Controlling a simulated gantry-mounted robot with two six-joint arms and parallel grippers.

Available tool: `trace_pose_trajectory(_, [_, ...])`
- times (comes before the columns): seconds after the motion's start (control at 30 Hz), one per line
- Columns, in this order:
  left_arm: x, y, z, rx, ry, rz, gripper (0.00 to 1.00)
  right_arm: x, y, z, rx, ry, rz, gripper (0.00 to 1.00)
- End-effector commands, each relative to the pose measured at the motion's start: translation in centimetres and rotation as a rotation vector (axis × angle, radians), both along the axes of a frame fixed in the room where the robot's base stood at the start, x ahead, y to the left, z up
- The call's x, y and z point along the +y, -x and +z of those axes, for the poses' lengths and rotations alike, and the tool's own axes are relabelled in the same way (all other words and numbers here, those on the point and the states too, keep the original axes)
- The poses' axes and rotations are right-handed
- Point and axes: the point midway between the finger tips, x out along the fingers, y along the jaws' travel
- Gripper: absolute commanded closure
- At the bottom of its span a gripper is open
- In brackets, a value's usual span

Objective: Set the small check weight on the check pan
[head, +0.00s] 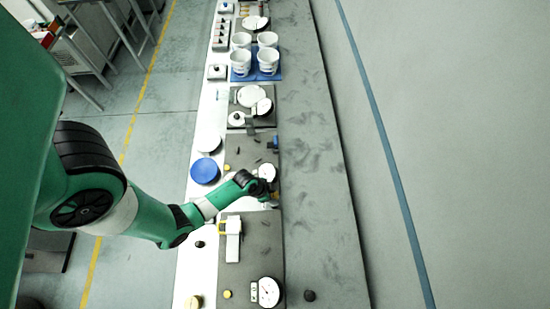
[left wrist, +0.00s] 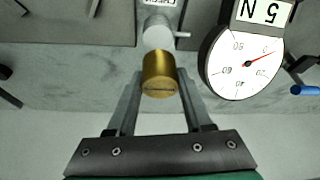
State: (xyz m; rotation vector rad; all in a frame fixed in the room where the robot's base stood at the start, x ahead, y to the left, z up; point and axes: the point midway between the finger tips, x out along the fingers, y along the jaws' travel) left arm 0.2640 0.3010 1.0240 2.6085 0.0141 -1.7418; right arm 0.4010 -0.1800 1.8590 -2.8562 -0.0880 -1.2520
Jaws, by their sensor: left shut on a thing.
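My left gripper (left wrist: 160,88) is shut on a brass cylinder, the small check weight (left wrist: 160,74), with a finger on each side of it. Just beyond the weight in the left wrist view is a pale grey cylinder (left wrist: 158,33) with a side pin; I cannot tell whether they touch. In the head view my left gripper (head: 272,196) is over the bench beside a white round dial (head: 267,172), and the weight is too small to make out clearly. I cannot tell for sure which part is the check pan. My right gripper is not in view.
A dial gauge marked 5 N (left wrist: 243,62) stands close right of the weight. A blue disc (head: 205,171) and a white disc (head: 209,143) lie left of the grey plates. White cups (head: 241,62) stand farther back. The bench's right strip (head: 310,180) is mostly clear.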

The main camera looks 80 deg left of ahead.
Motion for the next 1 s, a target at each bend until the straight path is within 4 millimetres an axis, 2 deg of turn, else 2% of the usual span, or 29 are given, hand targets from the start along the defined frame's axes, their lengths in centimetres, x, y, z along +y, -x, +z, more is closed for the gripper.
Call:
trace_pose_trajectory(0.23, [0.0,-0.1,-3.4,-0.001,0.000,-0.001,1.00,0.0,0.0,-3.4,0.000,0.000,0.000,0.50])
trace_pose_trajectory(0.37, [0.0,-0.1,-4.8,-0.001,0.001,0.000,1.00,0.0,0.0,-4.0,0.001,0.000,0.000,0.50])
trace_pose_trajectory(0.77, [0.0,-0.1,-5.3,-0.002,-0.001,-0.002,1.00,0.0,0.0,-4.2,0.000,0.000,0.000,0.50])
trace_pose_trajectory(0.8, [-0.1,0.0,-5.4,0.000,0.000,-0.002,0.47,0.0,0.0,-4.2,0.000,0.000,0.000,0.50])
trace_pose_trajectory(0.87, [-0.1,0.0,-5.2,0.000,0.000,-0.002,0.36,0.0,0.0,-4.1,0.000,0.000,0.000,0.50])
trace_pose_trajectory(1.0, [-0.1,0.0,-5.2,0.000,0.000,-0.002,0.36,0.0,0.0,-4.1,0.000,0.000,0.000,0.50])
